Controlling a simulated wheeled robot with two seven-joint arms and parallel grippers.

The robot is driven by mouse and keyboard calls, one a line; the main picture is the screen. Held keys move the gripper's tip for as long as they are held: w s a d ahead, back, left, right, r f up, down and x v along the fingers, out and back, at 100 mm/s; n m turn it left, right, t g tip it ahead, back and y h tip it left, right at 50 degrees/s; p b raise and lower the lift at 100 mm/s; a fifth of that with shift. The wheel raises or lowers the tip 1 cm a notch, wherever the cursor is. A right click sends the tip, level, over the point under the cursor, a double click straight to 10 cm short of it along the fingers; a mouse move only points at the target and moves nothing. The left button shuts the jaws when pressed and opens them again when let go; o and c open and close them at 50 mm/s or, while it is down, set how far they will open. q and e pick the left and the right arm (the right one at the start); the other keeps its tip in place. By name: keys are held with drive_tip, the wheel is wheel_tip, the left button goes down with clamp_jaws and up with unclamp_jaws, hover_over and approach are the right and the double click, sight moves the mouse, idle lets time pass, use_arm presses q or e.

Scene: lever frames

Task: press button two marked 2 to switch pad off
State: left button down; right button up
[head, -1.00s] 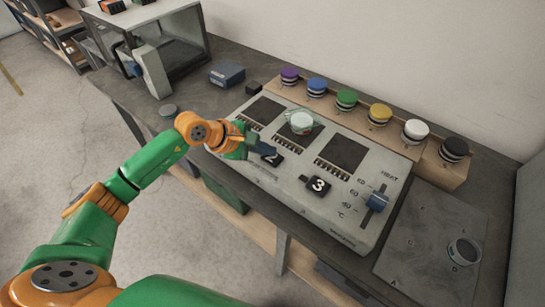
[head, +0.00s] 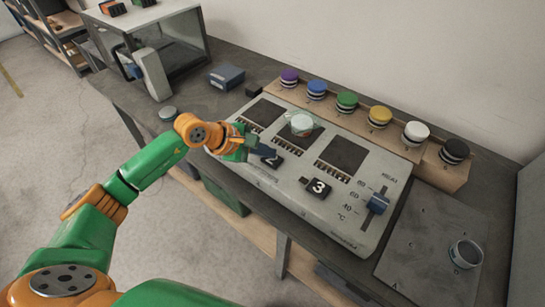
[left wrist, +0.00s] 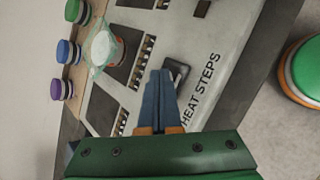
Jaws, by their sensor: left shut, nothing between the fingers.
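The grey control panel (head: 345,216) lies on the bench. Button two (head: 272,161) is a dark block with a white 2 at its front edge. My left gripper (head: 268,151) is shut and empty. Its blue fingertips are at button two and hide part of it; I cannot tell whether they touch. In the left wrist view the fingertips (left wrist: 163,73) point at the dark button (left wrist: 179,71), close beside it. The middle dark pad (left wrist: 121,68) bears a small dish with a pale top (head: 301,123). My right gripper is out of view.
Button 3 (head: 317,188) stands to the right of button two. A blue slider (head: 377,203) is at the panel's right end. Several coloured round-topped pieces line a wooden rack (head: 398,147) behind the panel. A metal plate (head: 425,250) lies at the right.

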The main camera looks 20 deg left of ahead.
sight(267, 159)
use_arm(q)
drive_tip(key=shift+r, duration=0.45)
drive_tip(key=shift+r, duration=0.15)
wheel_tip(267, 159, up, 6)
drive_tip(key=p, duration=0.3)
drive_tip(key=shift+p, duration=0.4)
